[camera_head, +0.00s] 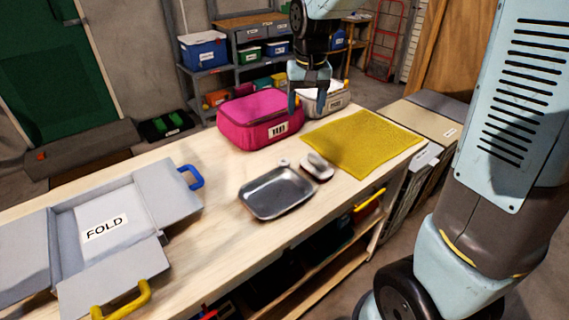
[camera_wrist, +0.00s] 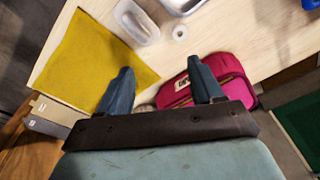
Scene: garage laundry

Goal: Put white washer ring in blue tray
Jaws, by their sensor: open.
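The white washer ring (camera_head: 284,162) is a small pale ring lying flat on the wooden worktop, just behind the shallow tray. It also shows in the wrist view (camera_wrist: 180,32), with its hole visible, just beside the tray's edge. The tray (camera_head: 277,193) looks grey and metallic rather than clearly blue, and it appears empty. Part of it shows at the top of the wrist view (camera_wrist: 186,9). My gripper (camera_head: 307,100) is open and empty, pointing down above the pink bag's far right side. In the wrist view its fingers (camera_wrist: 160,66) are apart, with the ring beyond them.
A pale oval-based object (camera_head: 317,167) stands right of the ring. A yellow mat (camera_head: 362,142) lies at the right. A pink bag (camera_head: 259,119) and a grey bag (camera_head: 330,103) stand behind. A grey folding board (camera_head: 180,190) fills the left. Worktop between board and tray is clear.

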